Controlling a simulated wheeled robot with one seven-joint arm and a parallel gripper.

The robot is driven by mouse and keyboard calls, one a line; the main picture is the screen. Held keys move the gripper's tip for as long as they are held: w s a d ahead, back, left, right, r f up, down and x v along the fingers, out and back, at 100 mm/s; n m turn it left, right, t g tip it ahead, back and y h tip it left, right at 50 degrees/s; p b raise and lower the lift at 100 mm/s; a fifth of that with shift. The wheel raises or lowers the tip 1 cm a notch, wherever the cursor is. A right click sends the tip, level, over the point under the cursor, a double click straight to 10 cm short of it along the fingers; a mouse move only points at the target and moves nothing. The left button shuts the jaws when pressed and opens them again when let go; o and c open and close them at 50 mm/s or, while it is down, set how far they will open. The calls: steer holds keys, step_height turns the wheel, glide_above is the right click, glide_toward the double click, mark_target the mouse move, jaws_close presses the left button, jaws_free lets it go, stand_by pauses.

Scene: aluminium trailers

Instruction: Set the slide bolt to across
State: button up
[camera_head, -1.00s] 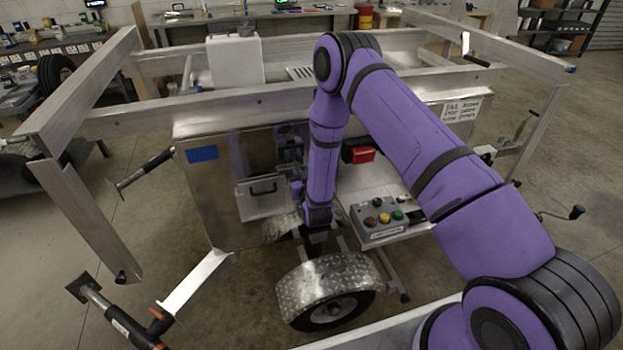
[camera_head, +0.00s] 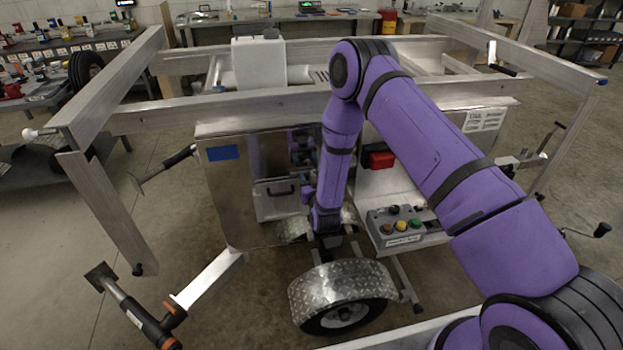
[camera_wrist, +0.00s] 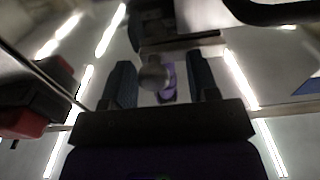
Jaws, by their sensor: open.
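In the wrist view my gripper (camera_wrist: 160,66) is open, with one dark finger on each side of a small round metal knob (camera_wrist: 154,73). The knob looks like part of the slide bolt and sits in front of a shiny metal panel. I cannot tell whether the fingers touch it. A dark fitting with a bar (camera_wrist: 190,43) lies just above the knob in this view, and the bolt's exact position is unclear. In the head view my forearm hangs in front of the metal cabinet (camera_head: 232,195), and the bolt cannot be made out there.
A red and black box (camera_head: 378,157) and a button box (camera_head: 402,226) are right of my forearm. A panel with a black handle (camera_head: 281,190) and a blue label (camera_head: 223,152) are to its left. A wheel fender (camera_head: 340,284) lies below. Trailer rails (camera_head: 240,103) run above.

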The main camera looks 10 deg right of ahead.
steer(key=s, duration=1)
steer(key=shift+s, duration=0.35)
steer(key=shift+r, duration=0.1)
steer(key=w+d+r+g, duration=0.1)
steer(key=w+r+g, duration=0.15)
steer(key=r, duration=0.55)
steer(key=w+d+r+g, duration=0.1)
steer(key=w+r, duration=0.2)
steer(key=r, duration=0.5)
steer(key=s+d+r+g+y, duration=0.1)
steer(key=s+r, duration=0.1)
steer(key=r, duration=0.5)
steer(key=s+d+r+g, duration=0.1)
steer(key=s+d+r, duration=0.1)
steer(key=r, duration=0.4)
steer(key=s+d+r+g, duration=0.4)
steer(key=s+r, duration=0.7)
steer(key=s, duration=0.3)
steer(key=s+d+r+g, duration=0.1)
steer(key=s+d+r, duration=0.1)
steer(key=s, duration=0.8)
steer(key=s+d+r+g+h, duration=0.1)
steer(key=s+d+r+g, duration=0.1)
steer(key=s, duration=0.8)
steer(key=shift+s+d, duration=0.2)
steer(key=shift+s, duration=0.2)
steer(key=shift+r, duration=0.1)
